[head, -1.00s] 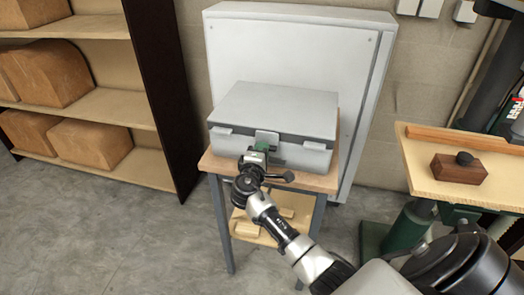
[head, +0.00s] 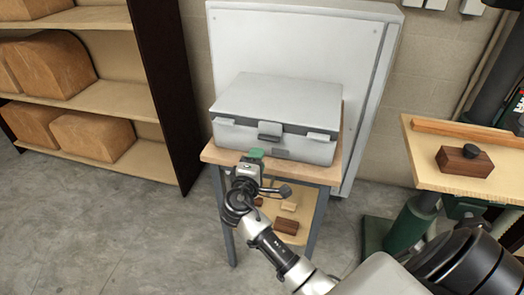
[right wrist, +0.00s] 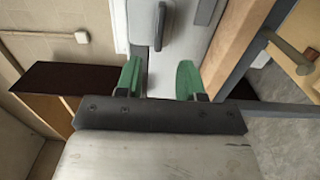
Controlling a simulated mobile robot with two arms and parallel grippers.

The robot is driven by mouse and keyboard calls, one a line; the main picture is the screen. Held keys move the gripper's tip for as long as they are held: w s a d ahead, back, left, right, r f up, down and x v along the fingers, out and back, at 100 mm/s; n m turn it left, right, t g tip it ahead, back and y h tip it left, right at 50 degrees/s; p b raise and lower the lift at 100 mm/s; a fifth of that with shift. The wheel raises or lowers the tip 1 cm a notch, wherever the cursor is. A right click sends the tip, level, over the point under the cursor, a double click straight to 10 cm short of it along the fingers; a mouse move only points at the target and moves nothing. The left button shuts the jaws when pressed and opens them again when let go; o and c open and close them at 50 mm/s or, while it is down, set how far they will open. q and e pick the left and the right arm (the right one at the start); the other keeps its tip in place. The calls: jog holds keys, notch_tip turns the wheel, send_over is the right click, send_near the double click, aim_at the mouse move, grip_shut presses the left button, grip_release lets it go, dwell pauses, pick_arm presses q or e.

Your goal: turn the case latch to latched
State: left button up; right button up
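The grey case (head: 277,97) sits closed on a small wood-topped table. Its latch (head: 270,131) is a grey flap at the middle of the front edge, lying down over the seam between lid and body. My right gripper (head: 257,153), with green fingertips, is just in front of and below the latch, apart from it. In the right wrist view the two green fingers (right wrist: 158,79) stand apart with nothing between them. The latch (right wrist: 160,26) shows beyond them against the case front (right wrist: 180,32). My left gripper is not in view.
The small table (head: 217,155) has a lower shelf with wooden blocks (head: 286,223). A large grey panel (head: 365,60) stands behind the case. A shelf with brown blocks (head: 92,137) is at left, a workbench (head: 425,165) at right. Floor left of the table is clear.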

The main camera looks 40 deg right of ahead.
jog(key=shift+v, duration=1.4)
notch_tip(320, 180, down, 18)
jog(key=s+a+n+g+y, duration=0.1)
jog(key=a+n+y, duration=0.1)
jog(key=y, duration=0.3)
jog(key=s+a+f+g+y, duration=0.2)
jog(key=s+f, duration=0.3)
jog(key=f, duration=0.4)
jog(key=s+a+f+g+y, duration=0.1)
jog(key=s+f+g+y, duration=0.1)
jog(key=s+f, duration=0.45)
jog(key=s+f+m+g+y, duration=0.1)
jog(key=s+f+m+g, duration=0.1)
jog(key=s+f, duration=0.4)
jog(key=s+a+f+m+g+y, duration=0.1)
jog(key=s+f, duration=0.5)
jog(key=s, duration=0.9)
jog(key=s+a+f+m+g+y, duration=0.1)
jog(key=s+f+m+g+y, duration=0.1)
jog(key=s+f+m, duration=0.2)
jog(key=s+f, duration=0.3)
jog(key=s, duration=0.4)
jog(key=shift+m+g+y, duration=0.3)
jog(key=shift+m+y, duration=0.1)
jog(key=shift+f, duration=0.1)
